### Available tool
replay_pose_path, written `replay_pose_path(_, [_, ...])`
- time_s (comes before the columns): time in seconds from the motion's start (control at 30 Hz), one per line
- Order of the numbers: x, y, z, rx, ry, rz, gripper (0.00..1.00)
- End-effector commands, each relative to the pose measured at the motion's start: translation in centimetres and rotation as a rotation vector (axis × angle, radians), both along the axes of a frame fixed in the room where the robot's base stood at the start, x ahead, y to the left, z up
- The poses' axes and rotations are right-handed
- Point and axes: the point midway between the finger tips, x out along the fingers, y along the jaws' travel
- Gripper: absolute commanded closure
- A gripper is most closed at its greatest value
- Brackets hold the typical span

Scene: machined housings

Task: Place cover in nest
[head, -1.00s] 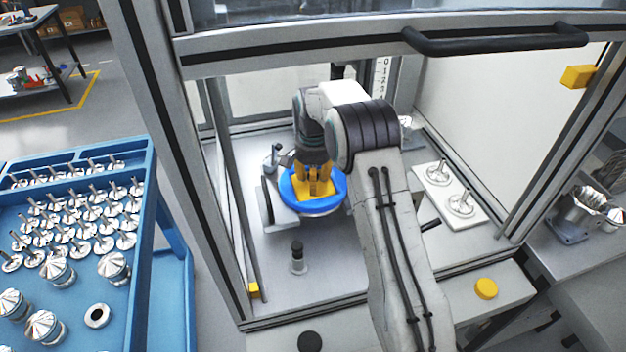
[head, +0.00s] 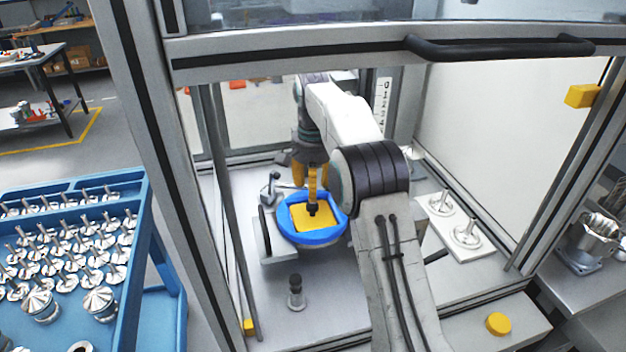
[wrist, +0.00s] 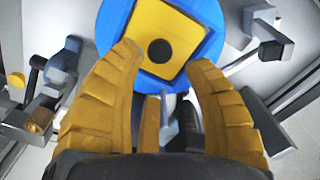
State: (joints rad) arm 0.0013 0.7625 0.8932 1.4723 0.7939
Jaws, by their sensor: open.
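A round blue piece (head: 315,237) sits inside the machine, with a yellow square (head: 328,219) in its middle and a dark round knob or hole at the centre. The wrist view also shows the blue rim (wrist: 211,38) and the yellow square (wrist: 150,18). I cannot tell which part is the cover and which the nest. My gripper (head: 311,190) has yellow fingers and is above the yellow square. In the wrist view the gripper (wrist: 165,55) is open, its fingers on either side of the dark centre, and nothing is held between the tips.
Metal clamp parts (head: 270,187) stand beside the blue piece. A small post (head: 296,292) stands in front. A white plate (head: 475,253) with two stemmed discs lies right. A blue rack (head: 150,225) of metal parts stands left. Frame posts and a door handle (head: 500,47) border the opening.

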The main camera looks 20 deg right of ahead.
Motion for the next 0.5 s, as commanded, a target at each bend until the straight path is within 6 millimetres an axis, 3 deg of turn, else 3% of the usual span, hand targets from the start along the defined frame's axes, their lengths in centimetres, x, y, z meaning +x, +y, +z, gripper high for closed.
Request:
replay_pose_path(0.2, [0.0,0.0,2.4,0.0,-0.003,0.0,0.54])
replay_pose_path(0.5, [0.0,0.0,3.9,0.0,0.0,0.0,0.54])
